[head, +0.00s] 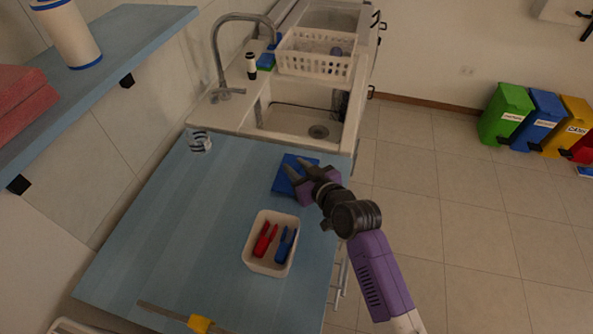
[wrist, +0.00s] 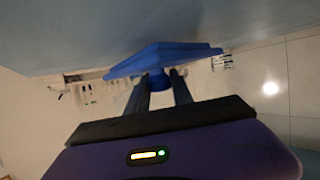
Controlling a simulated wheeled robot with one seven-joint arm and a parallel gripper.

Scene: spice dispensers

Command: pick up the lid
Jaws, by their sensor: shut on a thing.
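The blue lid (head: 284,180) is a flat square piece over the blue counter, near its right edge and close to the sink. My gripper (head: 292,170) comes in from the right and covers part of the lid. In the wrist view the lid (wrist: 163,57) shows tilted, with a round knob (wrist: 158,80) between the two fingertips (wrist: 159,84). My gripper is shut on that knob. I cannot tell from the head view whether the lid touches the counter.
A white container (head: 254,262) with red and blue clips stands on the counter (head: 170,235) in front of the lid. A striped item (head: 200,141) is at the back left. The sink (head: 300,120), faucet and white basket (head: 316,52) lie behind. The counter's middle is clear.

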